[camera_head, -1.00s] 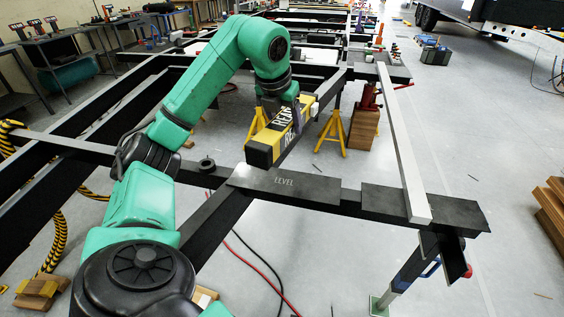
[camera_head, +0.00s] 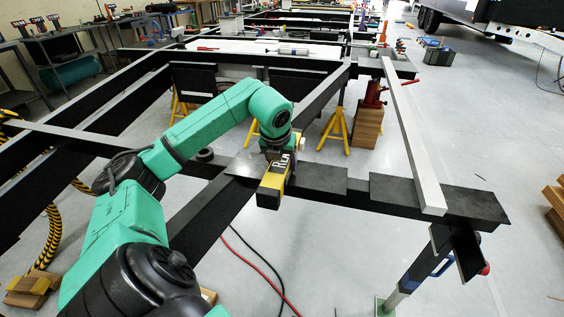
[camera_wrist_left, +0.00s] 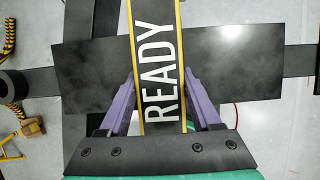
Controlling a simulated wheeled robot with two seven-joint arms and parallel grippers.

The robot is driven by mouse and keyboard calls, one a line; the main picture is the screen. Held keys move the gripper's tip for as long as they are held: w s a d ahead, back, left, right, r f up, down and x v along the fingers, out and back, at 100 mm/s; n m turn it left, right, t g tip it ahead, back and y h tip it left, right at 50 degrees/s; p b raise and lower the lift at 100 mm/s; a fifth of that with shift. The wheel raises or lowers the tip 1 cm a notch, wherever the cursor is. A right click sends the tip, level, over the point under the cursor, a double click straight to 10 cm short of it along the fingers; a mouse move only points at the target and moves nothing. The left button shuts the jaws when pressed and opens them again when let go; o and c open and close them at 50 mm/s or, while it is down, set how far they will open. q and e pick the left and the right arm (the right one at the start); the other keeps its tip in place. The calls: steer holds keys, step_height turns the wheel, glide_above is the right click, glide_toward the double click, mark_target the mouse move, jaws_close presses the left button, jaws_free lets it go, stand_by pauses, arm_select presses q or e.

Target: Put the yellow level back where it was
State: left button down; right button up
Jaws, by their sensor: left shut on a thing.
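The yellow level (camera_head: 271,190), black with yellow edges and the word READY, is in my left gripper (camera_head: 279,160). It is over the dark plate (camera_head: 318,179) on the near cross beam, pointing toward me, its near end past the plate's front edge. In the left wrist view the level (camera_wrist_left: 158,50) runs crosswise over the plate (camera_wrist_left: 95,75), between the purple fingers of my left gripper (camera_wrist_left: 161,108). The level hides the plate's middle. I cannot tell whether it touches the plate. My right gripper is not in view.
A long pale bar (camera_head: 412,140) lies along the right side of the frame, its near end by another dark plate (camera_head: 440,198). A black ring (camera_head: 205,155) sits on the beam to the left. Yellow stands (camera_head: 336,130) stand behind.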

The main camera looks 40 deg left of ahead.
arm_select(q)
steer(key=shift+f, duration=0.1)
steer(key=shift+c, duration=0.4)
jaws_free()
steer(key=p+v, duration=0.1)
steer(key=v, duration=1.1)
steer(key=shift+p, duration=0.4)
